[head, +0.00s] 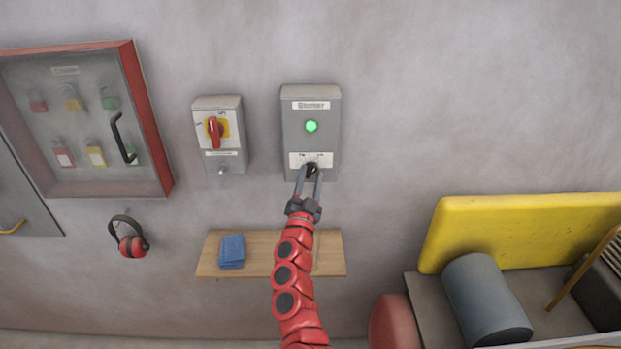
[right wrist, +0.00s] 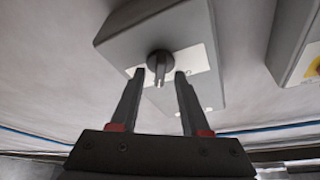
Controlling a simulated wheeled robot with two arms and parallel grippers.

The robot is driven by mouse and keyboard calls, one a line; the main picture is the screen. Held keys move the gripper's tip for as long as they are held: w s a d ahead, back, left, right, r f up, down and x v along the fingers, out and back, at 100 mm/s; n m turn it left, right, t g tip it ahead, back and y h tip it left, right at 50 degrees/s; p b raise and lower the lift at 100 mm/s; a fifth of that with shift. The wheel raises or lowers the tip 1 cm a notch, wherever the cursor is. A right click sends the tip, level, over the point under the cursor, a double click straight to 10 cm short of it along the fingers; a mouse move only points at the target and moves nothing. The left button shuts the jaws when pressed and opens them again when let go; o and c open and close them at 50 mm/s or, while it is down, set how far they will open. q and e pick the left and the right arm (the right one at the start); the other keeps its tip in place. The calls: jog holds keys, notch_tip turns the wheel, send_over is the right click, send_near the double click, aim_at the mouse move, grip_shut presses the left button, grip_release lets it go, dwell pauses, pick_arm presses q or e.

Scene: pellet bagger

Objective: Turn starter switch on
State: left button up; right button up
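The starter box (head: 311,112) is a grey box on the wall with a label at its top and a lit green lamp (head: 311,126). Its dark starter switch knob (head: 312,170) sits on a white plate low on the box. My right gripper (head: 311,170) is at the knob, with its fingers on either side. In the right wrist view the knob (right wrist: 159,66) shows between and just beyond the fingertips of my open right gripper (right wrist: 160,73), with gaps on both sides. The knob's exact setting is too small to read. My left gripper is not in view.
A grey isolator box (head: 219,135) with a red handle hangs left of the starter. Further left are a red-framed lock cabinet (head: 150,120) and red ear muffs (head: 131,240). A wooden shelf (head: 212,262) with a blue cloth (head: 231,251) is below. A yellow panel (head: 520,230) stands right.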

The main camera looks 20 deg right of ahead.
jog(key=shift+s+a+f+b, duration=0.25)
jog(key=shift+s+f+b, duration=0.05)
jog(key=shift+s, duration=0.15)
jog(key=b+v, duration=0.5)
jog(key=v, duration=1.1)
jog(key=shift+s+b, duration=0.15)
jog(key=shift+b, duration=0.15)
jog(key=shift+f, duration=0.1)
